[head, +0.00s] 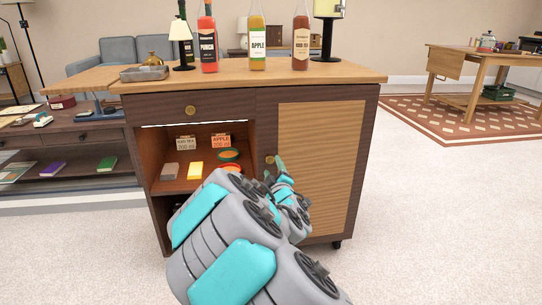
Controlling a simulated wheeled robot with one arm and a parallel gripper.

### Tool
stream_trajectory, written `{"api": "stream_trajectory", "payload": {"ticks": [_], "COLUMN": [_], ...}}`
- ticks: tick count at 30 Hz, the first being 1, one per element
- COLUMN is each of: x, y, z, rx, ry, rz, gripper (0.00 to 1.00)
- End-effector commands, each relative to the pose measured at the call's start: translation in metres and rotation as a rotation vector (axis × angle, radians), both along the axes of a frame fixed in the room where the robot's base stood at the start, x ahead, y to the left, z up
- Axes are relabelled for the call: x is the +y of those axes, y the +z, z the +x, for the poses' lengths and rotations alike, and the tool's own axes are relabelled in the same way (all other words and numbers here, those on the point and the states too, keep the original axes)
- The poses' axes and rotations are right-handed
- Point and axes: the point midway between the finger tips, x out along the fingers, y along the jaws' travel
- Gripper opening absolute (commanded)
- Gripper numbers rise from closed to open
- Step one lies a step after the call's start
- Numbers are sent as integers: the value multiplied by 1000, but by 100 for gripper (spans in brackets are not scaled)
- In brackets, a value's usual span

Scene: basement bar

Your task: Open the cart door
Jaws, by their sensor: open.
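The dark wooden cart (250,96) stands in front of me with a light wood top. Its door (318,160), a dark frame around a light slatted panel, is on the right side and looks closed. A small round brass knob (270,159) sits on the door's left edge. My arm hides the lower left of the door and part of the cart's lower front.
Bottles (257,38) and a small metal tray (145,73) stand on the cart top. A low dark table (80,150) is at left. The carpet (440,210) at right is clear.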

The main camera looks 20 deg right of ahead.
Motion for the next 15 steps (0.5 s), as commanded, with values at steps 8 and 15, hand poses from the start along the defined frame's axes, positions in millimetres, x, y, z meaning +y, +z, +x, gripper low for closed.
{"api": "stream_trajectory", "payload": {"ticks": [8,15], "x": [-5,-10], "y": [4,0], "z": [14,32], "rx": [7,-1], "ry": [-2,-1], "rz": [2,0], "gripper": [62,62]}}
